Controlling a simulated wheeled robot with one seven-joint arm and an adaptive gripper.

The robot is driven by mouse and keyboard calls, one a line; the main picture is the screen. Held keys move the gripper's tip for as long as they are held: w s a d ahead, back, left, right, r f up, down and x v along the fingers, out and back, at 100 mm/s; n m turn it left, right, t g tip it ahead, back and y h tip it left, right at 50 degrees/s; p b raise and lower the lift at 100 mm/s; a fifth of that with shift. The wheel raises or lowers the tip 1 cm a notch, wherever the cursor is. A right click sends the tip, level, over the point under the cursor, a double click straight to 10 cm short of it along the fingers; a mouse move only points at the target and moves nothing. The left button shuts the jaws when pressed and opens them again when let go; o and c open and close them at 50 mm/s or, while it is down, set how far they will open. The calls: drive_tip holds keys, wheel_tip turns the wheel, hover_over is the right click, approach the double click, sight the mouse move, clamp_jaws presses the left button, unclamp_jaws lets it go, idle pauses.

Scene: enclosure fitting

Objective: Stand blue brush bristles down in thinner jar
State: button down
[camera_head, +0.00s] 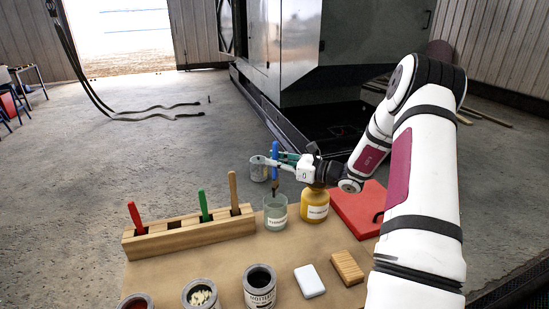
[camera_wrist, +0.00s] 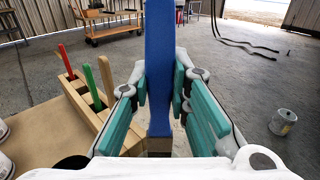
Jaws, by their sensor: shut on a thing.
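The blue brush (camera_head: 275,160) is held upright in my gripper (camera_head: 277,158), with its bristles pointing down. The thinner jar (camera_head: 275,211), a greenish glass with a white label, stands on the table directly below the brush. The brush's dark lower end is at about the height of the jar's mouth; I cannot tell whether it is inside the rim. In the wrist view, the blue handle (camera_wrist: 160,70) stands between the teal finger pads of my gripper (camera_wrist: 163,100). The jar is mostly hidden there.
A wooden rack (camera_head: 185,236) holds red (camera_head: 135,217), green (camera_head: 204,205) and wooden-handled (camera_head: 233,192) brushes. A yellow jar (camera_head: 314,205) stands close to the right of the thinner jar. Open cans, a white block (camera_head: 309,281) and a wooden block (camera_head: 347,268) are nearer.

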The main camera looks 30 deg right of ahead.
sight(277, 182)
drive_tip(key=shift+f+b, duration=2)
drive_tip(key=shift+f, duration=2.15)
drive_tip(key=c, duration=1.4)
unclamp_jaws()
drive_tip(key=shift+c, duration=0.2)
drive_tip(key=v, duration=1.2)
